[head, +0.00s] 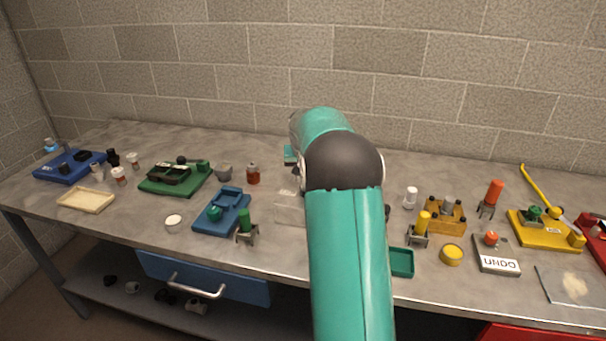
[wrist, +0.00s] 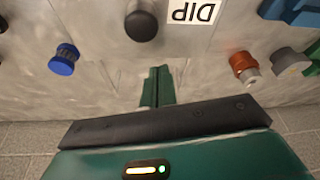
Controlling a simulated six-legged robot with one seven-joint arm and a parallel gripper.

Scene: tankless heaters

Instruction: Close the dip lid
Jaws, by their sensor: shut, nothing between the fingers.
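In the wrist view, a white label reading DIP (wrist: 194,11) shows upside down at the top edge. A dark round knob (wrist: 142,26) stands next to it. My gripper (wrist: 157,72) has its green fingers together and empty, apart from the knob in the picture. In the head view, a clear box (head: 290,209) sits on the bench just left of my arm, partly hidden by it. I cannot make out the lid's outline or how far open it is. My arm hides most of my gripper in the head view.
An orange-red jar (head: 253,175) and a grey cup (head: 223,171) stand left of the box. A blue fixture (head: 213,221) and a green knob on a stand (head: 244,222) are nearer. A green tray (head: 402,262) lies right of my arm. A blue-capped item (wrist: 64,60) shows in the wrist view.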

